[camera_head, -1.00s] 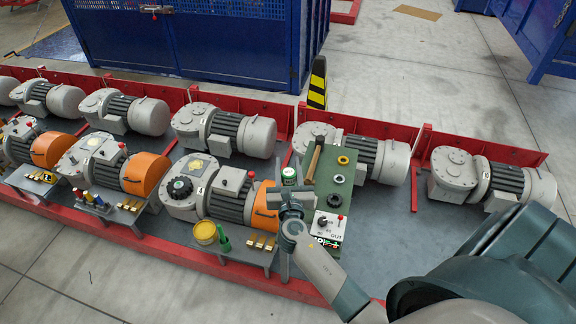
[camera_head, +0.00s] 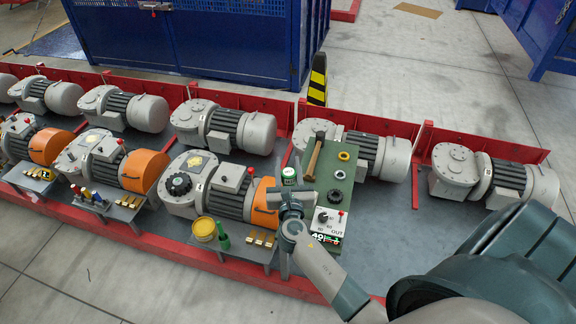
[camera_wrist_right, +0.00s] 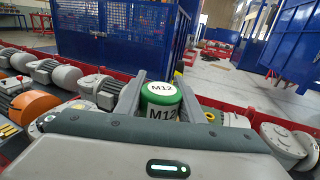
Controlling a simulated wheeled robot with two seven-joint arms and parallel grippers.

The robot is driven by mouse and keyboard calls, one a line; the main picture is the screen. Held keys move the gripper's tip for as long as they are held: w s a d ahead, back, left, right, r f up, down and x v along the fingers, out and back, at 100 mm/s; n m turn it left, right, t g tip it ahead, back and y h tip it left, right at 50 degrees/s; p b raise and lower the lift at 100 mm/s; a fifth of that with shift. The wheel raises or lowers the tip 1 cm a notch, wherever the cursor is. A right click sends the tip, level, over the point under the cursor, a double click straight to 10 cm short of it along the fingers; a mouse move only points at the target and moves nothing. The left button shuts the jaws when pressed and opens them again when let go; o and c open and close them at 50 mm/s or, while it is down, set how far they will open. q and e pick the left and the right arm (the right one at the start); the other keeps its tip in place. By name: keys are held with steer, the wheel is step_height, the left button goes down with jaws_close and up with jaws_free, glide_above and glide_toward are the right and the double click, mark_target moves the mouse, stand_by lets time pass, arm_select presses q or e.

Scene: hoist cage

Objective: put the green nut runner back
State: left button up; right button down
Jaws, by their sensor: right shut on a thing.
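The green nut runner (camera_head: 288,174) has a white top marked M12. It stands upright between the fingers of my right gripper (camera_head: 294,192), which is shut on it. In the right wrist view the nut runner (camera_wrist_right: 160,96) shows between both fingers, its lower part hidden by the gripper body. In the head view the gripper is at the left edge of a green board (camera_head: 338,188), over the orange end of a motor. I cannot tell how high the nut runner is above the board. My left gripper is not in view.
The board carries a brown-handled hammer (camera_head: 314,158), rings and a white control box (camera_head: 328,223). A yellow tin (camera_head: 204,230) and a green bottle-like item (camera_head: 223,241) stand on a small shelf to the left. Grey motors (camera_head: 222,128) line the red-edged platform. Blue cages stand behind.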

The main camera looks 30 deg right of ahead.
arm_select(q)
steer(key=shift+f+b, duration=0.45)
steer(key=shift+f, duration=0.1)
arm_select(e)
steer(key=shift+f, duration=0.55)
steer(key=c, duration=1.1)
jaws_free()
steer(key=shift+s+a, duration=0.1)
steer(key=shift+s, duration=0.05)
steer(key=shift+s+a+f, duration=0.1)
steer(key=shift+s+a, duration=0.15)
steer(key=shift+s, duration=0.2)
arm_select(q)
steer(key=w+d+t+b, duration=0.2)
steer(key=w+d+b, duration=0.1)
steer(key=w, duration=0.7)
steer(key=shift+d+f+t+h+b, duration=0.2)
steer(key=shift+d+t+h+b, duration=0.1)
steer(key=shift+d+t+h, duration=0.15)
arm_select(e)
steer(key=v, duration=1.6)
